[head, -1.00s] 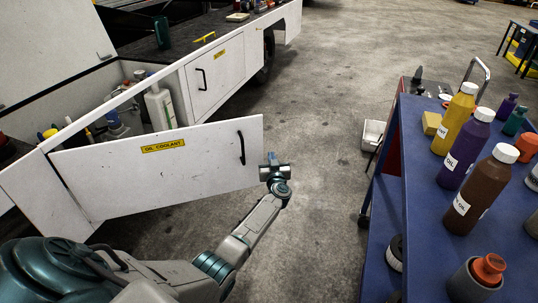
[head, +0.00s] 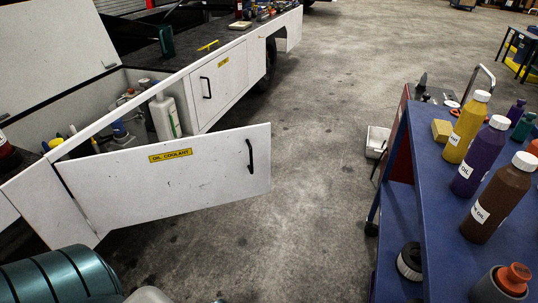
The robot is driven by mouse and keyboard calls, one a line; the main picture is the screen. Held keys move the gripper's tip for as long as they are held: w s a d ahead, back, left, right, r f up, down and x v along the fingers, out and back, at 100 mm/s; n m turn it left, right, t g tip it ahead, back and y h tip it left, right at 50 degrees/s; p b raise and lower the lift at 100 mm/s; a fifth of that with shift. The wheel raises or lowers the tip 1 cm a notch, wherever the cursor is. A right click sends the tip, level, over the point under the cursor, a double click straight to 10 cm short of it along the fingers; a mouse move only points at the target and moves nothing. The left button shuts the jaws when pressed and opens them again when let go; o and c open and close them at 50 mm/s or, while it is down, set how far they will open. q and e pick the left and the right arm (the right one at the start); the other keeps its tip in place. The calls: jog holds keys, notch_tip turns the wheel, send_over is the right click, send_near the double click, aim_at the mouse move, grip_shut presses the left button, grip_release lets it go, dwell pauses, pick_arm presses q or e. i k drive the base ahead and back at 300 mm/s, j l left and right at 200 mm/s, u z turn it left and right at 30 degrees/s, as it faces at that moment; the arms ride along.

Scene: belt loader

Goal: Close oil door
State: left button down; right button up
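Neither of my grippers shows in the head view. Only parts of my own arm show along the bottom left edge.
A second white door (head: 217,85) beyond it is shut. At right a blue cart (head: 443,248) carries yellow, purple and brown bottles. A white bin (head: 377,142) stands on the floor beside the cart. The concrete floor between door and cart is clear.

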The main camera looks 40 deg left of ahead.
aim_at(115, 189)
jog(key=j+z, duration=0.35)
jog(key=j, duration=1.1)
